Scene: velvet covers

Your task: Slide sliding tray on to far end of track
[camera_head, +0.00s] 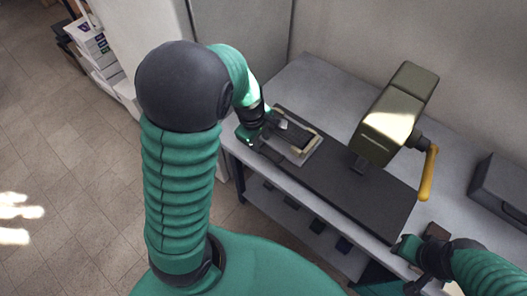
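The sliding tray (312,152) is a light grey plate with a pale and dark frame on top. It sits at the left end of the long black track (372,203) on the table. My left gripper (254,142) is at the tray's left edge, low over the table. Whether it touches the tray, and how its fingers are set, is too small to tell. My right gripper (418,252) is at the table's front right edge, beyond the track's right end and away from the tray. Its fingers are partly hidden and their opening is unclear.
An olive press-like machine (398,112) with a yellow lever (428,172) stands behind the track, its head leaning over it. A dark grey box (502,186) is at the right. The track between tray and right end looks clear. Small dark bins (317,226) sit below the tabletop.

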